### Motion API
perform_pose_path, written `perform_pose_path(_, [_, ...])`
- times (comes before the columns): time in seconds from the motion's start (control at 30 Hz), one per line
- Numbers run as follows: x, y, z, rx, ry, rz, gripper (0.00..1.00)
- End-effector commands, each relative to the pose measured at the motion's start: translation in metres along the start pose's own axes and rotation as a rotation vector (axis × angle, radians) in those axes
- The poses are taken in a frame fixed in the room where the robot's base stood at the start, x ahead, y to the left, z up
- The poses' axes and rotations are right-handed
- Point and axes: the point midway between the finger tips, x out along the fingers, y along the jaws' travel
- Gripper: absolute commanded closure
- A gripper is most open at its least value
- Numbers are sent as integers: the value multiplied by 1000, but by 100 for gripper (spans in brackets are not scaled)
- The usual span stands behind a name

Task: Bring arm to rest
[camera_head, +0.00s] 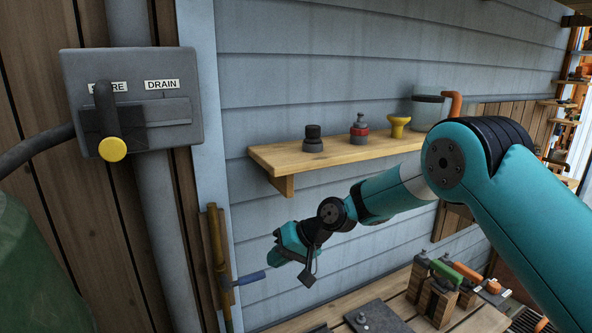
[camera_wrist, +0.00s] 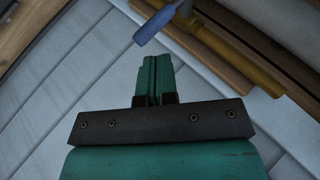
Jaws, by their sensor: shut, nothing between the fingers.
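My teal arm reaches in from the right in the head view, bent at the elbow, and stretches left along the grey wall. My gripper (camera_head: 273,259) is in front of the wall, below the shelf's left end. In the wrist view my gripper (camera_wrist: 154,62) has its two teal fingers together, with nothing between them. A blue valve lever (camera_head: 249,278) sticks out from a brass pipe (camera_head: 217,255) just left of the gripper. In the wrist view the lever (camera_wrist: 153,26) lies just beyond the fingertips, seemingly apart from them.
A grey box (camera_head: 140,95) with a yellow-knobbed lever (camera_head: 112,149) and a DRAIN label is at upper left. A wooden shelf (camera_head: 345,154) holds several small fittings behind my arm.

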Motion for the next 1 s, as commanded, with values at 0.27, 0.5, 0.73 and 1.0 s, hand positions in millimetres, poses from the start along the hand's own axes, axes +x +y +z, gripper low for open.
perform_pose_path(0.27, [47, 0, 0, -1, -1, 0, 100])
perform_pose_path(0.5, [52, -6, -2, 0, 1, -1, 100])
perform_pose_path(0.73, [52, -6, -1, 0, 0, 0, 100])
perform_pose_path(1.0, [40, 0, -1, 1, 2, 0, 100])
